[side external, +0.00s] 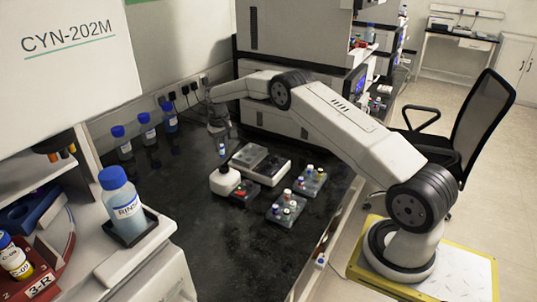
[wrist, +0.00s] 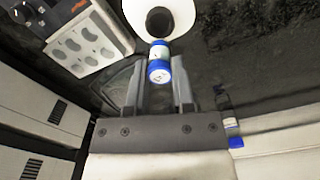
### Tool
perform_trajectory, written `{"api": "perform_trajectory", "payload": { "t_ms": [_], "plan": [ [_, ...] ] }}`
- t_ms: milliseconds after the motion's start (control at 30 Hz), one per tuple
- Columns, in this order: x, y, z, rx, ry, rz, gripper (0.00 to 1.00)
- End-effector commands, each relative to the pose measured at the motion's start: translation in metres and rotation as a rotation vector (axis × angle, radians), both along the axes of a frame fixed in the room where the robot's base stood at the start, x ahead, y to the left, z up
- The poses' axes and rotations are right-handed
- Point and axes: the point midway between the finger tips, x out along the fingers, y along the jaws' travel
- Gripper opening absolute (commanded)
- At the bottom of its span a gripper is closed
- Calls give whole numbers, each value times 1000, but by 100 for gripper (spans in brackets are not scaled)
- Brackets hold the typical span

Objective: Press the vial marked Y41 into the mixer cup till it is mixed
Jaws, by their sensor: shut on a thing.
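My gripper (wrist: 160,95) is shut on a small vial (wrist: 159,70) with a blue cap and a white label. In the side view the vial (side external: 222,150) hangs roughly upright just above the white mixer (side external: 223,184). In the wrist view the mixer's dark round cup (wrist: 160,20) lies just beyond the vial's far end, inside the white mixer body (wrist: 185,17). I cannot tell whether the vial touches the cup. The vial's marking is too small to read. My gripper (side external: 221,136) partly hides its upper end in the side view.
A grey block device (side external: 268,173) with an orange-red switch stands right of the mixer. Two racks with capped vials, one nearer (side external: 286,209) and one farther (side external: 313,181), stand further right. Blue-capped bottles (side external: 123,146) stand at the left back. The dark bench front is clear.

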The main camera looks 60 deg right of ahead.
Motion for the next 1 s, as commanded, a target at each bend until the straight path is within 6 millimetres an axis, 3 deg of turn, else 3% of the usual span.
{"api": "perform_trajectory", "payload": {
  "t_ms": [600,1000],
  "plan": [
    [-1,0,-30,-1,1,-2,0],
    [0,0,-38,-1,-1,-2,0]
  ]
}}
